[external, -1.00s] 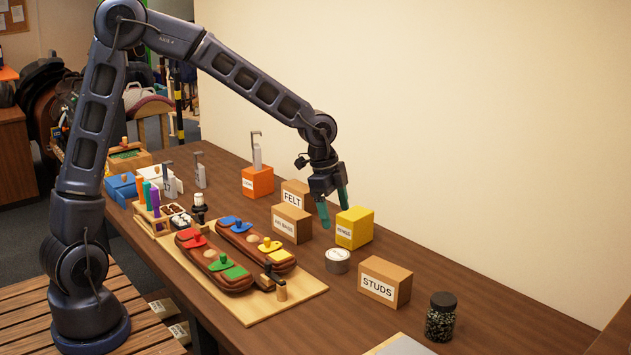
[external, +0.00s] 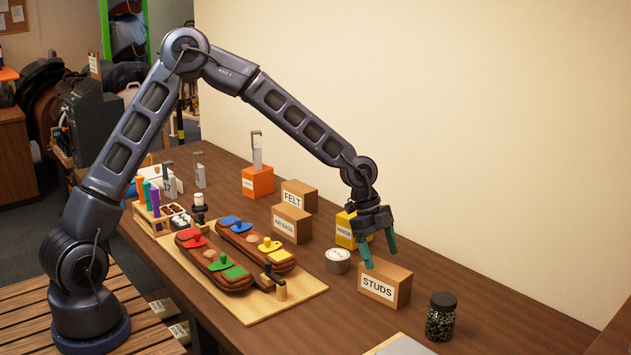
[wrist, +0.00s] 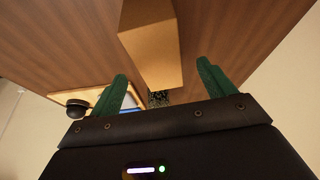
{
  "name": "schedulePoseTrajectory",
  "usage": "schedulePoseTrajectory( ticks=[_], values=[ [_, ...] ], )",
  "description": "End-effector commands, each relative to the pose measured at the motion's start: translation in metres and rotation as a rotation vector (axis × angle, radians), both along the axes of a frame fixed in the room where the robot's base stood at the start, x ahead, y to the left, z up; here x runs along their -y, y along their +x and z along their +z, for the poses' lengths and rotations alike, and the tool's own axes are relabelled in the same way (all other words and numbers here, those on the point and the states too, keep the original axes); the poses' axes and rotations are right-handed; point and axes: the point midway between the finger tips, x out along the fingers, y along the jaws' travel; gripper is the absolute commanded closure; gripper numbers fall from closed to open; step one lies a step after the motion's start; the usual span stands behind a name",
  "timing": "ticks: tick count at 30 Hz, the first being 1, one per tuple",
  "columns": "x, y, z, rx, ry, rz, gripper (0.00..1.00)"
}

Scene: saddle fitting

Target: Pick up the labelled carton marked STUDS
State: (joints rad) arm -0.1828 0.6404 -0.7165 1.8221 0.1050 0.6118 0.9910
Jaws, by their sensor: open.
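The brown STUDS carton (external: 385,283) stands upright on the table at the right, its white label facing the external camera. My gripper (external: 380,257) is open, its green fingers pointing down at the top of this carton. In the external view one finger overlaps the carton's upper left edge; I cannot tell whether they touch. In the wrist view a plain tan carton (wrist: 152,55) lies between and beyond the two open fingers (wrist: 162,78), with no label visible. Nothing is held.
A yellow box (external: 346,232) stands just behind, partly hidden by my gripper. A round tin (external: 338,261) is left of the carton, and a dark-lidded jar (external: 441,318) is to its right. AIR BAGS (external: 292,224) and FELT (external: 299,196) cartons stand farther back.

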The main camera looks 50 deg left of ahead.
Motion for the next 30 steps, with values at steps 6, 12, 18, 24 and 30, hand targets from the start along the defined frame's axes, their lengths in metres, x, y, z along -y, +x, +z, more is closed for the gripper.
schedulePoseTrajectory(
  ticks=[6, 12, 18, 24, 30],
  values=[
    [0.009, 0.001, -0.021, -0.001, 0.001, -0.001, 0.18],
    [0.015, 0.0, -0.034, -0.001, 0.0, 0.0, 0.18],
    [0.026, 0.001, -0.06, -0.001, 0.001, 0.0, 0.18],
    [0.03, 0.002, -0.069, 0.0, 0.001, -0.001, 0.18],
    [0.03, 0.002, -0.068, 0.0, 0.0, 0.0, 0.18]
  ],
)
